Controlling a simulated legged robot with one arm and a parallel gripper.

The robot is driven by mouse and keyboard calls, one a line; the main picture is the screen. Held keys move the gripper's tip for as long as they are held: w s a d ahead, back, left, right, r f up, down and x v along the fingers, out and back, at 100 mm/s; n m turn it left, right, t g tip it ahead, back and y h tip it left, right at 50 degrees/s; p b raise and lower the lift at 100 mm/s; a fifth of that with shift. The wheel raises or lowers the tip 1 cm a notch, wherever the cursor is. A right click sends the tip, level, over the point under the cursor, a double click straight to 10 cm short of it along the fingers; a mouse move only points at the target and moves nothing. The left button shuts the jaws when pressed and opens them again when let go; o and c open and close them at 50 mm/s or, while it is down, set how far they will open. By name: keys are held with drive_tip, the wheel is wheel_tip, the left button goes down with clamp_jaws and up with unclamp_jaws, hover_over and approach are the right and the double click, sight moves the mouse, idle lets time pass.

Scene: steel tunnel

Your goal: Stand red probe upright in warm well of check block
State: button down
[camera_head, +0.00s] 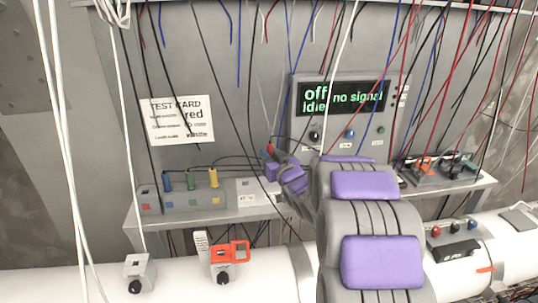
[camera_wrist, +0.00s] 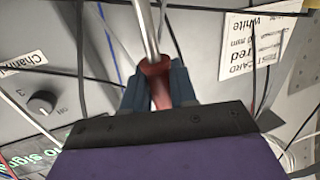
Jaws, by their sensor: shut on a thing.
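My gripper (camera_head: 272,166) is shut on the red probe (camera_head: 270,149), above the right part of the left shelf. In the wrist view the probe's red handle (camera_wrist: 158,82) sits between the two dark fingers, and its metal shaft runs past the fingertips toward the top edge. A small pale block with a label (camera_head: 250,188) stands on the shelf just below and left of my gripper; it looks like the check block. It is apart from the probe. Its wells are too small to make out, and my arm hides its right side.
A grey rack (camera_head: 181,203) left of the pale block holds upright blue, green and yellow probes. A meter panel (camera_head: 343,112) reads "off Idle no signal". A test card (camera_head: 180,120) hangs on the wall. Loose cables hang in front of the shelf.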

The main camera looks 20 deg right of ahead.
drive_tip(key=shift+d, duration=0.15)
drive_tip(key=shift+f+b, duration=1.65)
drive_tip(key=shift+f, duration=2.15)
drive_tip(key=c, duration=0.8)
unclamp_jaws()
drive_tip(key=shift+s, duration=0.1)
drive_tip(key=s+b, duration=1.3)
drive_tip(key=s, duration=0.4)
drive_tip(key=shift+f, duration=0.1)
drive_tip(key=shift+s, duration=0.15)
